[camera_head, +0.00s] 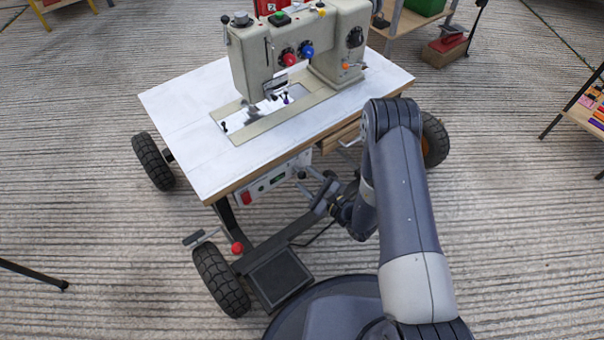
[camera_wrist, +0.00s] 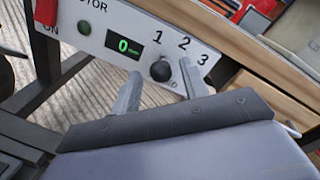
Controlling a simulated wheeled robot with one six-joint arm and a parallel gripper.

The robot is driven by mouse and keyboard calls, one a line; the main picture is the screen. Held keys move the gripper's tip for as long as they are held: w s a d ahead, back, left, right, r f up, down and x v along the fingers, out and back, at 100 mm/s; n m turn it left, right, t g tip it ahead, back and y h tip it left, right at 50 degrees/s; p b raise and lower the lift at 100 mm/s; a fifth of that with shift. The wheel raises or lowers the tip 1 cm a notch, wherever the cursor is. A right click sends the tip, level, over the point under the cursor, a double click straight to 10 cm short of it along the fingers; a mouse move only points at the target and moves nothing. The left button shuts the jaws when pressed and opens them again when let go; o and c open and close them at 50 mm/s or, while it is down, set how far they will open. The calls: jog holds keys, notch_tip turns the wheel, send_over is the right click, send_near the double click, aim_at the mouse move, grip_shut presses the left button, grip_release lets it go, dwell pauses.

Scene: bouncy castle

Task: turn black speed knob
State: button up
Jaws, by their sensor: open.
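The black speed knob (camera_wrist: 160,70) is on the white motor panel (camera_wrist: 105,25), below the printed numbers 1, 2 and 3. Its pointer direction is too small to tell. My gripper (camera_wrist: 159,80) is open in the wrist view, with one finger on each side of the knob. I cannot tell whether either finger touches it. In the head view my gripper (camera_head: 309,182) is at the panel (camera_head: 275,180) under the front edge of the sewing table, and the knob is hard to make out there. The green display (camera_wrist: 123,46) on the panel reads 0.
A sewing machine (camera_head: 295,55) stands on the white tabletop (camera_head: 180,105) above the panel. A wooden drawer (camera_wrist: 270,95) is right of the panel. The wheeled frame has a pedal (camera_head: 280,277) below.

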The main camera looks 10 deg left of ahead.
aim_at(304, 177)
jog(key=p+v, duration=0.1)
jog(key=v, duration=0.6)
jog(key=shift+s+d, duration=0.25)
jog(key=shift+d, duration=0.1)
jog(key=shift+w+a, duration=0.1)
jog(key=b+x, duration=0.2)
jog(key=x, duration=0.7)
jog(key=shift+w+a, duration=0.15)
jog(key=shift+a, duration=0.2)
jog(key=shift+w+a, duration=0.3)
jog(key=shift+a, duration=0.05)
